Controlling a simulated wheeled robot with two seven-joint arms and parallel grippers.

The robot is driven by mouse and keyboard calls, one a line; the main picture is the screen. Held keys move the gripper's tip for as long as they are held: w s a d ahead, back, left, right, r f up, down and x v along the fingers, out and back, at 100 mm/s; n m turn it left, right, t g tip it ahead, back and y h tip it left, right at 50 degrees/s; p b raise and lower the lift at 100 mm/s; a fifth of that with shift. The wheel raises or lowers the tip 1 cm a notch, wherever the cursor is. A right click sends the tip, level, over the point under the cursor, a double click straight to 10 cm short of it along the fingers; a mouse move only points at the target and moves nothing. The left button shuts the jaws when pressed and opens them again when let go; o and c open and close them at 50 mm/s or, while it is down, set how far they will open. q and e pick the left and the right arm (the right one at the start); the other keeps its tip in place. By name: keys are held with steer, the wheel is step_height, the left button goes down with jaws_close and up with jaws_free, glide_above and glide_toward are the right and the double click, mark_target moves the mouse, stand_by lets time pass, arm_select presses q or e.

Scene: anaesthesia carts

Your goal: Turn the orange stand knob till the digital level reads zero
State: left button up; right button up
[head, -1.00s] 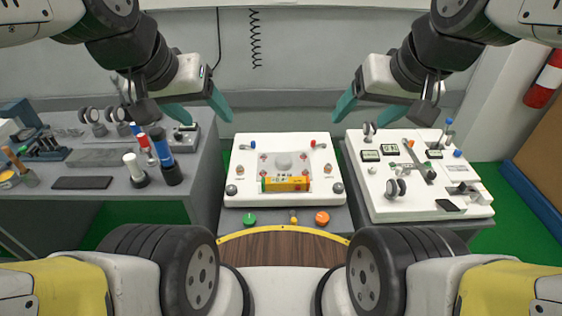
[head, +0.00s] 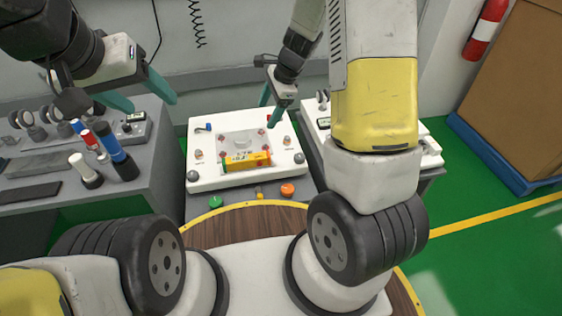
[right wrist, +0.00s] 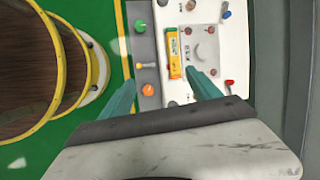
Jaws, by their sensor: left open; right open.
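The orange knob (head: 288,189) is at the front right of the white stand (head: 212,178). It also shows in the right wrist view (right wrist: 148,89), between my fingers in the picture but well beyond them. A yellow-orange bar (head: 247,160), which looks like the digital level, lies on the stand's plate; it also shows in the right wrist view (right wrist: 175,57). Its reading is too small to make out. My right gripper (head: 268,114) is open and empty, above the stand's right side. My left gripper (head: 153,102) is open and empty, raised up and left of the stand.
A green knob (head: 216,202) and a small yellow knob (head: 260,196) sit left of the orange one. Small knobs and posts stand on the panel around the level. A grey cart (head: 150,165) with blue and white cylinders is at left. Another white-topped cart is partly hidden behind my right arm.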

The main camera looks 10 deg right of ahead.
step_height(320, 180, down, 15)
steer(key=w+d+m+g+h, duration=0.1)
steer(key=w+d+m+h, duration=0.1)
steer(key=m, duration=0.3)
steer(key=m+g+h, duration=0.1)
steer(key=m+h, duration=0.1)
steer(key=m, duration=0.3)
glide_above(288, 188)
step_height(288, 188, down, 17)
steer(key=shift+r, duration=0.1)
step_height(288, 188, down, 8)
steer(key=shift+s+r, duration=0.1)
steer(key=c, duration=1.4)
steer(key=shift+n, duration=0.4)
